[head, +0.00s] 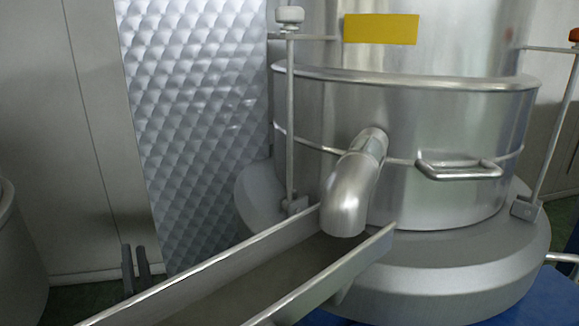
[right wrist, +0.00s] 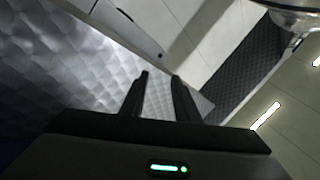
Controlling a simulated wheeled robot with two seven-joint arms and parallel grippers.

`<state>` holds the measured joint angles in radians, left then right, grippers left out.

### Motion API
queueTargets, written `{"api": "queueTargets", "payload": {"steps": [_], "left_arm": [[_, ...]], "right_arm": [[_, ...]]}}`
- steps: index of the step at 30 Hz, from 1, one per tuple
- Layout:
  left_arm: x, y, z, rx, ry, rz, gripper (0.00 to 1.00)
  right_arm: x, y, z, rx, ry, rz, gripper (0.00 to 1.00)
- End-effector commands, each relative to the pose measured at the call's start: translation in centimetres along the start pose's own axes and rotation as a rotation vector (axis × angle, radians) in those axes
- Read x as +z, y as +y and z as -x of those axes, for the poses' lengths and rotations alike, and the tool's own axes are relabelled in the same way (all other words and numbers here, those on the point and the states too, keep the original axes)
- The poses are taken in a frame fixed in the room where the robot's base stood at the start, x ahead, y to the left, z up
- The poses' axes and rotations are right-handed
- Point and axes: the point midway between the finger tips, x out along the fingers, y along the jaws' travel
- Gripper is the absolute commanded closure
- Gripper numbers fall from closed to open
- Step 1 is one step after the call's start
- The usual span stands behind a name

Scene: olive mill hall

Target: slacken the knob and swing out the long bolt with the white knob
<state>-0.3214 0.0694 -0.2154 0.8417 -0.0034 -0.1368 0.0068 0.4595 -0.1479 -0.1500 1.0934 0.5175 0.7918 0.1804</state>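The white knob (head: 290,15) sits at the top of the long bolt (head: 290,120), on the left of the steel drum (head: 440,120). The bolt stands about upright, its upper end at the flat lug (head: 315,38) and its foot in a small pivot block (head: 295,205). My right gripper (head: 137,250) is low at the left, beyond the chute's edge, well below and left of the knob. Its two dark fingers also show in the right wrist view (right wrist: 160,76), apart with nothing between them. My left gripper is out of view.
A sloping metal chute (head: 210,270) crosses the front under the bent spout (head: 350,190). A drum handle (head: 460,170) juts out at right. A quilted metal panel (head: 195,120) is behind; space left of the white knob looks clear.

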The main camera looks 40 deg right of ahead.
Motion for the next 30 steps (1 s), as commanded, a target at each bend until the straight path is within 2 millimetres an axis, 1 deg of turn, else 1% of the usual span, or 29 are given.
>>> {"api": "queueTargets", "payload": {"steps": [1,2,3,5,6,8,9,10,11,12,14,15,18,21,25,27,30], "left_arm": [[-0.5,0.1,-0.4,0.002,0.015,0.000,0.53],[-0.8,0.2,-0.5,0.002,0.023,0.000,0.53],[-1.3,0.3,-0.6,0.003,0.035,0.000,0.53],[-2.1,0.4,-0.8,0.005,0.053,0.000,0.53],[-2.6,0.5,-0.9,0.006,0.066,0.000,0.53],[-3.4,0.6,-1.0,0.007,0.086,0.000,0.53],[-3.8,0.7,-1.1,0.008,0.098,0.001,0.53],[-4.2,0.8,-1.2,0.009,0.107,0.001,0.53],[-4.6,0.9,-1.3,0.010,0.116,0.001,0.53],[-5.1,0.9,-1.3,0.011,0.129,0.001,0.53],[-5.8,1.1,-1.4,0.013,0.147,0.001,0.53],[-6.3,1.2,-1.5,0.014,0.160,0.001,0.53],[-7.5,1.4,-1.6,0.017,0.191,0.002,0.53],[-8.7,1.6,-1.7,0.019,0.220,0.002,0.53],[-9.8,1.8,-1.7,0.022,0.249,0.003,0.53],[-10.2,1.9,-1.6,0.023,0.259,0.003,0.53],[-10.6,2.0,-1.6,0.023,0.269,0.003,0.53]], "right_arm": [[-2.5,-2.5,-2.8,-0.027,0.101,-0.057,0.72],[-4.0,-3.8,-4.1,-0.040,0.160,-0.093,0.72],[-6.2,-5.6,-5.8,-0.057,0.240,-0.140,0.72],[-9.7,-8.2,-8.0,-0.083,0.364,-0.215,0.72],[-12.1,-9.9,-9.2,-0.100,0.446,-0.269,0.72],[-15.7,-12.2,-10.5,-0.124,0.568,-0.351,0.72],[-18.1,-13.6,-11.2,-0.139,0.649,-0.406,0.72],[-19.8,-14.6,-11.5,-0.149,0.708,-0.448,0.72],[-21.4,-15.5,-11.8,-0.159,0.767,-0.492,0.72],[-23.6,-16.6,-12.0,-0.171,0.843,-0.550,0.72],[-26.7,-18.2,-12.1,-0.187,0.956,-0.639,0.72],[-28.6,-19.1,-11.9,-0.197,1.031,-0.700,0.72],[-32.9,-21.1,-11.1,-0.214,1.208,-0.856,0.72],[-36.1,-22.4,-9.9,-0.219,1.366,-1.005,0.72],[-38.6,-23.6,-8.5,-0.210,1.517,-1.163,0.72],[-39.4,-24.0,-8.0,-0.204,1.570,-1.222,0.72],[-39.9,-24.3,-7.5,-0.197,1.615,-1.274,0.72]]}}
